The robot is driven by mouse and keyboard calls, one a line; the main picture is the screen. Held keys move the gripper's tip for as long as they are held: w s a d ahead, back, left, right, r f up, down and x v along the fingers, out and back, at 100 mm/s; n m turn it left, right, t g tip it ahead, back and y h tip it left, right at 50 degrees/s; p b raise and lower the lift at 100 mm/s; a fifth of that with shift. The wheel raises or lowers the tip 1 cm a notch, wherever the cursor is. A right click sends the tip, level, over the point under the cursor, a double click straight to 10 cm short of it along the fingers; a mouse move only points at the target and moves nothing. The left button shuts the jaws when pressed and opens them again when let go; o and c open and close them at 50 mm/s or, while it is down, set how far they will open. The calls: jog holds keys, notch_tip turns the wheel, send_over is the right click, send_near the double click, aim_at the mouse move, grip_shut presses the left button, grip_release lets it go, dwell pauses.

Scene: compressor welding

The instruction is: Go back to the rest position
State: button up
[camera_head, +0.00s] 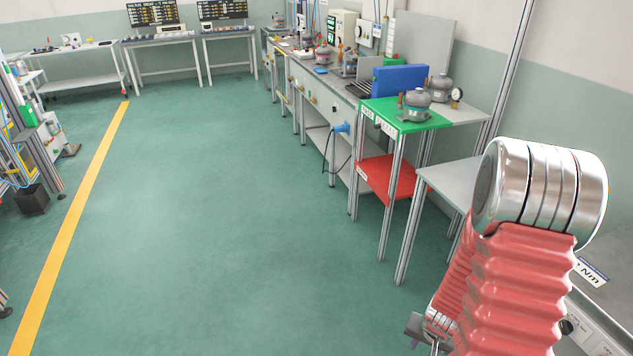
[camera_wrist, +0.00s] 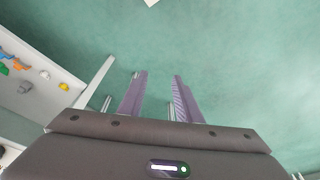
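My gripper (camera_wrist: 159,77) points down over the green floor in the wrist view. Its two purple-grey fingers stand apart, with only floor visible between them, so it is open and empty. In the head view my arm, with its red ribbed sleeve and shiny metal joint, rises at the lower right. Only a small grey part of the arm's end shows low beside the sleeve, and the fingers cannot be made out there.
A stand with a green top (camera_head: 435,124) and red lower shelf (camera_head: 374,173) holds a grey compressor (camera_head: 416,106). A grey table (camera_head: 448,178) stands close to my arm. A white surface with small coloured parts (camera_wrist: 40,88) lies left in the wrist view. The middle floor is clear.

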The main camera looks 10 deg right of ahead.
jog(key=s+a+r+n+t, duration=0.1)
jog(key=s+a+r+n, duration=0.1)
jog(key=a+r, duration=0.5)
jog(key=s+a+r+n+t+y, duration=0.1)
jog(key=s+a+r+n, duration=0.2)
jog(key=r, duration=1.5)
jog(key=s+a+r+n+t, duration=0.1)
jog(key=s+a+r+n, duration=0.1)
jog(key=a+r, duration=0.9)
notch_tip(320, 180, up, 2)
jog(key=shift+s+a+r+n, duration=0.1)
jog(key=shift+s+a+n, duration=0.05)
jog(key=shift+a+n, duration=0.3)
